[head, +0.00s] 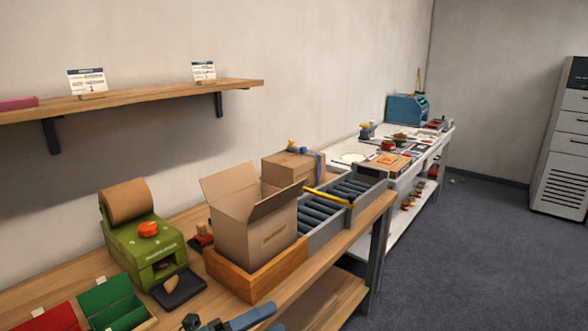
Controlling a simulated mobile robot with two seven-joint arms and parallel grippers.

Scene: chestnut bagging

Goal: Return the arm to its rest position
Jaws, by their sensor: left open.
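My left gripper (226,321) shows only in part at the bottom edge of the head view, in front of the wooden workbench. It is open, with nothing visible between its fingers; most of it and its arm are cut off by the frame. It is below and in front of the open cardboard box (248,219), apart from it in the picture. My right gripper is not in view.
The box stands in a wooden tray (262,283) on the workbench. A green machine with a paper roll (144,248) is to its left, near red and green bins (112,302). A roller conveyor (322,214) lies behind right. Open floor (457,255) is at right.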

